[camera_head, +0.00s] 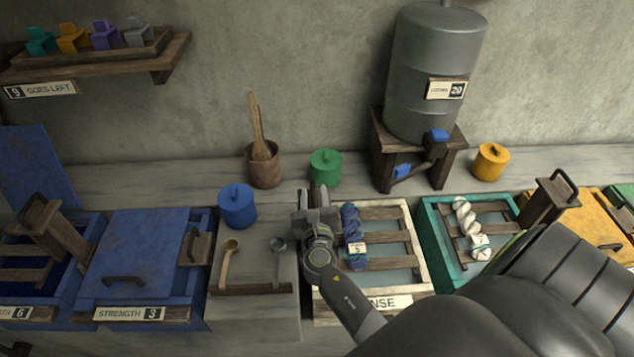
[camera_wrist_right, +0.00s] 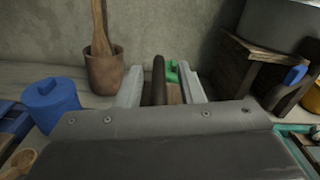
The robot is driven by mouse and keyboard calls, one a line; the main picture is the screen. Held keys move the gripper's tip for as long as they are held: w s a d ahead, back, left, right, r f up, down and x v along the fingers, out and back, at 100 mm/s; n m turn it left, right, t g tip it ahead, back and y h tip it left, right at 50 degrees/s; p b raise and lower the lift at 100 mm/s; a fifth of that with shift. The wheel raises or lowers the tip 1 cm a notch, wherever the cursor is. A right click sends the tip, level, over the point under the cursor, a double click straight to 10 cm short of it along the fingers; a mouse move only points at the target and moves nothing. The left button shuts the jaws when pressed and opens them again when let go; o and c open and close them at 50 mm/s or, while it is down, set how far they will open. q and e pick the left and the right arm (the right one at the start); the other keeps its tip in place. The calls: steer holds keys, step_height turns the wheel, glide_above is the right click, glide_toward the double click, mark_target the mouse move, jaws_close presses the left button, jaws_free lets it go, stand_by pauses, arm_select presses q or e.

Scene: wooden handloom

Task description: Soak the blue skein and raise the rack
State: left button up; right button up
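The blue skein (camera_head: 351,224), twisted and with a small white tag, lies on the slatted wooden rack (camera_head: 385,237) of the pale rinse vat (camera_head: 419,262). Pale liquid shows between the slats. My right gripper (camera_head: 318,198) is at the left edge of this vat, left of the skein. In the right wrist view its two fingers (camera_wrist_right: 161,88) stand apart on either side of a dark wooden handle (camera_wrist_right: 158,80), with visible gaps beside it. The gripper hides most of this handle in the head view. My left gripper is not in view.
An open blue vat (camera_head: 15,314) with a rack stands at far left, beside a lidded blue vat (camera_head: 145,255) marked strength 3. A teal vat (camera_head: 437,240) holding a white skein (camera_head: 469,226) stands right. Blue (camera_head: 237,206) and green (camera_head: 325,168) pots stand behind.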

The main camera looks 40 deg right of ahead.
steer(key=shift+w+d+r, duration=0.1)
steer(key=shift+w, duration=0.15)
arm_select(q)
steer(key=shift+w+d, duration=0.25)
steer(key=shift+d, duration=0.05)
arm_select(e)
steer(key=shift+c, duration=0.9)
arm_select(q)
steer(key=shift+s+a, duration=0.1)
arm_select(e)
jaws_close()
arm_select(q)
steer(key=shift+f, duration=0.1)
